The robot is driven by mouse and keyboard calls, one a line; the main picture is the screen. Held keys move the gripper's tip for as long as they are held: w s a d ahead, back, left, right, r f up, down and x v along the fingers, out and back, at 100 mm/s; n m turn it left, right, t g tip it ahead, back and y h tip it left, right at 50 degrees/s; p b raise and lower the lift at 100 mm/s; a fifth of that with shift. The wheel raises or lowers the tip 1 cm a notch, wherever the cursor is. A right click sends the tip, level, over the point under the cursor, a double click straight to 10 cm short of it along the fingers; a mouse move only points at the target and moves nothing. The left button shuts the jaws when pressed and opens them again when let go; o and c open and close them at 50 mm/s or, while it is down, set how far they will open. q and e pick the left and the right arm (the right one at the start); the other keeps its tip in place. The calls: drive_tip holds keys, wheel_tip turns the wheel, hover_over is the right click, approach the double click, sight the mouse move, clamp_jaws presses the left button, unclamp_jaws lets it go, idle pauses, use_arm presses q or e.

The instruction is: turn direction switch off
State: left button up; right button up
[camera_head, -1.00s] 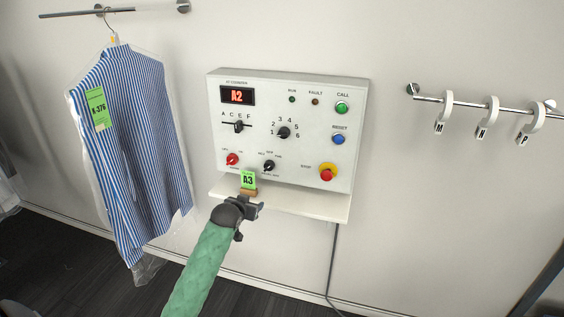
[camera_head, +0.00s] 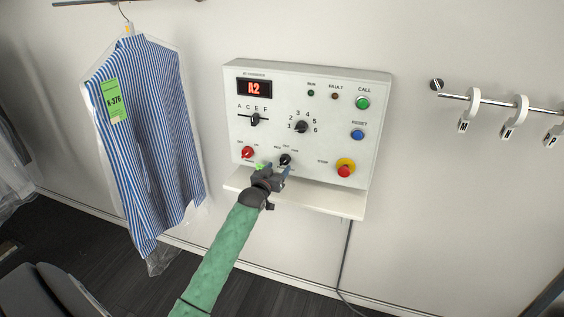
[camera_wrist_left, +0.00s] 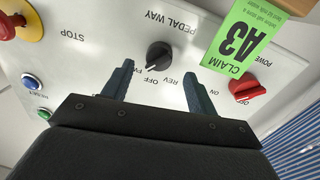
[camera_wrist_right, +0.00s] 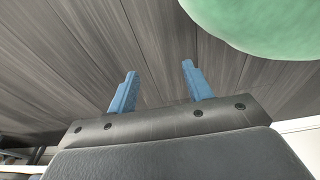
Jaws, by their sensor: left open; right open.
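The direction switch is a black rotary knob (camera_head: 285,159) low on the white control panel (camera_head: 325,92). In the left wrist view the knob (camera_wrist_left: 158,54) has REV, OFF and FWD marks and the words PEDAL WAY beside it; its pale pointer appears turned toward FWD. My left gripper (camera_head: 276,173) is open just in front of the panel, below the knob in the head view. Its fingers (camera_wrist_left: 159,70) lie to either side of the knob in the wrist view, apparently short of it. My right gripper (camera_wrist_right: 160,69) is open and empty over dark floor, outside the head view.
A red power knob (camera_head: 247,152) and a green A3 claim card (camera_wrist_left: 234,40) are close beside the switch. A red stop button (camera_head: 345,169) is to its right. A shelf (camera_head: 325,201) juts out below. A bagged striped shirt (camera_head: 150,130) hangs left.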

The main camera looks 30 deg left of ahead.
sight(283, 163)
use_arm(q)
drive_tip(key=shift+w+a+p, duration=0.15)
drive_tip(key=shift+w+p, duration=0.2)
drive_tip(key=shift+w, duration=0.7)
drive_tip(key=shift+w+a+p, duration=0.1)
drive_tip(key=shift+w+p, duration=0.25)
drive_tip(key=shift+w, duration=0.7)
use_arm(e)
drive_tip(key=shift+s+d+f, duration=0.15)
drive_tip(key=shift+s, duration=0.6)
drive_tip(key=shift+s+d+f, duration=0.15)
drive_tip(key=shift+s+f, duration=0.05)
drive_tip(key=shift+s, duration=0.6)
drive_tip(key=shift+s+d+f, duration=0.15)
drive_tip(key=shift+s, duration=0.6)
use_arm(q)
drive_tip(key=c, duration=1)
